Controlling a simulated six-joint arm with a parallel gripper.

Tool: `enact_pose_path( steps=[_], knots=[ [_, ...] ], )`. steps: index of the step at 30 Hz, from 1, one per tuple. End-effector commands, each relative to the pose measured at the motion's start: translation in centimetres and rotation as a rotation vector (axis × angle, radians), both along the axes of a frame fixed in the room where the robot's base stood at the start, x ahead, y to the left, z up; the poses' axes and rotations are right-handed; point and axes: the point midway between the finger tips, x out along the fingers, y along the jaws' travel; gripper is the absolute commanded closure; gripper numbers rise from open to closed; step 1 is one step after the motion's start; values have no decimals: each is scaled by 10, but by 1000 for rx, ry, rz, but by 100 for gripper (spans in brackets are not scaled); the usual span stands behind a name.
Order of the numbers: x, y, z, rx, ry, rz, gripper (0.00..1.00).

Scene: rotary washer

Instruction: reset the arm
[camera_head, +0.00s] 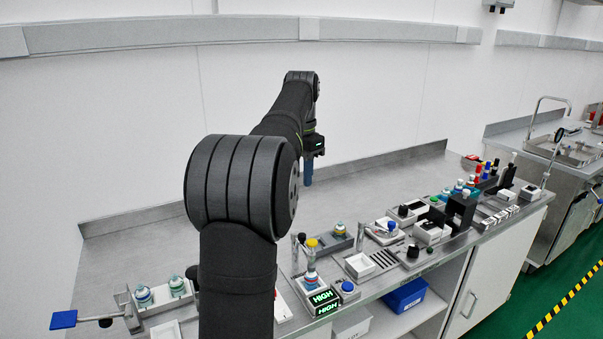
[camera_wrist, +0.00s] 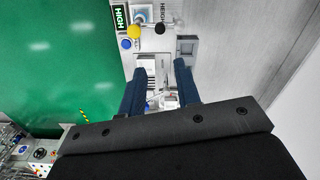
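My arm reaches up and over the bench in the head view. My gripper (camera_head: 308,172) hangs over the back part of the grey bench (camera_head: 185,238), with one blue finger visible and pointing down. In the wrist view my gripper (camera_wrist: 160,68) shows two blue fingers spread well apart. Nothing is held between them; part of the bench equipment shows in the gap, apparently below. My gripper seems to touch nothing.
Green HIGH displays (camera_head: 322,299), a blue button (camera_head: 347,287) and a yellow knob (camera_head: 311,243) stand near the front edge. Several small devices line the bench to the right. A blue paddle (camera_head: 63,320) juts out left. The bench's back strip is mostly clear.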

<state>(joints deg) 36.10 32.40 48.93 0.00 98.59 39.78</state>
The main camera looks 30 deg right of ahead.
Motion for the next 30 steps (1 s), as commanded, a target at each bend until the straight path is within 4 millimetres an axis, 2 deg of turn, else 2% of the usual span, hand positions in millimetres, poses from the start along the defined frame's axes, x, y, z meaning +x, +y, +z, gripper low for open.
enact_pose_path(
  steps=[12, 17, 20, 30],
  knots=[
    [0, 0, -1, 1, 0, 0, 70],
    [0, 0, -12, 1, 2, 0, 70],
    [0, 0, -26, 2, 3, 0, 70],
    [0, 0, -94, 2, 4, 0, 70]
  ],
)
